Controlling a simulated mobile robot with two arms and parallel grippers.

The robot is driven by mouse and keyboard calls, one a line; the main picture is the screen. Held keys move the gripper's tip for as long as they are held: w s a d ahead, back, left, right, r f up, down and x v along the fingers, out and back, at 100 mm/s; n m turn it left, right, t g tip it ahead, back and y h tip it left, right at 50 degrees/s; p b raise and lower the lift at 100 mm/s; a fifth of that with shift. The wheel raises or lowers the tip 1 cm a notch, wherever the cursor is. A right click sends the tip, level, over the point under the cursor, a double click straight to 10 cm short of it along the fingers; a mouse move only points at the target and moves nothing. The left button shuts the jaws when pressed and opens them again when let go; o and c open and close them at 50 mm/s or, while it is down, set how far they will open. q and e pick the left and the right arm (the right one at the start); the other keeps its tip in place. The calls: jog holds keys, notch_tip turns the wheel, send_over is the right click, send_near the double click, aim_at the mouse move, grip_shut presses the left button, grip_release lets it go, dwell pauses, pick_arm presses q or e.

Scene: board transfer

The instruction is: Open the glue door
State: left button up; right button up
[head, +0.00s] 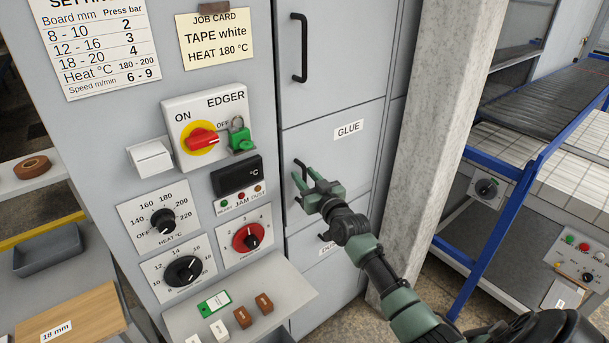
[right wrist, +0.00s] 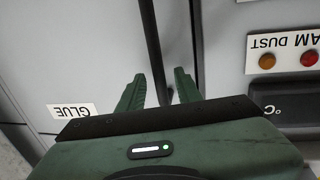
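The glue door (head: 345,155) is a grey panel with a white GLUE label (head: 349,128), and it looks shut, flush with the panels above and below. The label also shows upside down in the right wrist view (right wrist: 73,110). Its black bar handle (right wrist: 151,40) is at the door's left side, partly hidden by the gripper in the head view. My right gripper (head: 301,172) is at this handle. In the right wrist view its green fingers (right wrist: 158,92) are apart, one on each side of the handle, with small gaps visible. My left gripper is not in view.
Left of the door is the edger control panel with a red switch (head: 202,140), knobs and a small shelf (head: 240,305) holding tags. An upper door with a black handle (head: 299,48) is above. A concrete pillar (head: 437,130) and a blue-framed conveyor (head: 500,195) stand to the right.

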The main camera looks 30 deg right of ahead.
jog(key=shift+w, duration=0.15)
jog(key=shift+c, duration=0.3)
grip_shut()
dwell(1.1)
